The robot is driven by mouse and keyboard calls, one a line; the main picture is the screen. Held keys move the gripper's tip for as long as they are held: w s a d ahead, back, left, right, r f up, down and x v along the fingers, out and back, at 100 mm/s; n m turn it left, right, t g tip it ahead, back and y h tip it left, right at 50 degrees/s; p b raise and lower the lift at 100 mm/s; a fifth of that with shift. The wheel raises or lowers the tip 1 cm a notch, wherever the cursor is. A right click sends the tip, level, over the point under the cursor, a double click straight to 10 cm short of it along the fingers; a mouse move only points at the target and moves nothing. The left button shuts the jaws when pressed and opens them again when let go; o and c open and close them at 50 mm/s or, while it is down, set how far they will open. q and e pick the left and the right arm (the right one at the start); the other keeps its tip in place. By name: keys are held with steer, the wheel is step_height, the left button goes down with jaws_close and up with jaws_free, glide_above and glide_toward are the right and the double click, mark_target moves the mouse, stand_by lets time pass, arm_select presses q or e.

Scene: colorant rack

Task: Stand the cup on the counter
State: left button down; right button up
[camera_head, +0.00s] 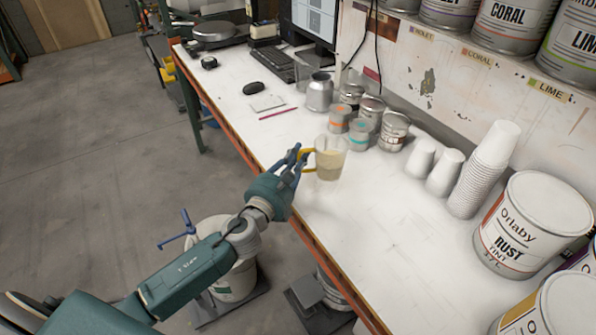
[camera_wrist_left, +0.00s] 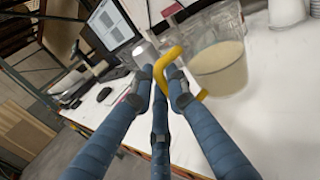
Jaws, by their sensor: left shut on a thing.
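The cup (camera_head: 331,160) is a clear vessel with a yellow handle, partly filled with a pale liquid. My left gripper (camera_head: 300,158) is shut on the yellow handle, to the left of the cup's body. In the left wrist view the cup (camera_wrist_left: 218,68) is at the right, slightly tilted in the picture, and the fingers of my left gripper (camera_wrist_left: 163,85) close around its handle. The cup is over the white counter (camera_head: 345,230) near its front edge. I cannot tell whether its base touches the counter. My right gripper is not in view.
Stacked white cups (camera_head: 484,168) and a large RUST paint can (camera_head: 532,224) stand at the right. A pencil (camera_head: 278,113) lies toward the keyboard (camera_head: 266,64). The counter's near middle is clear.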

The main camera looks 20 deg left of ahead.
arm_select(q)
steer(key=shift+w+f+b, duration=0.1)
steer(key=shift+f+b, duration=0.8)
steer(key=shift+f, duration=1.25)
steer(key=shift+f, duration=0.2)
steer(key=c, duration=1.7)
jaws_free()
steer(key=shift+r, duration=0.1)
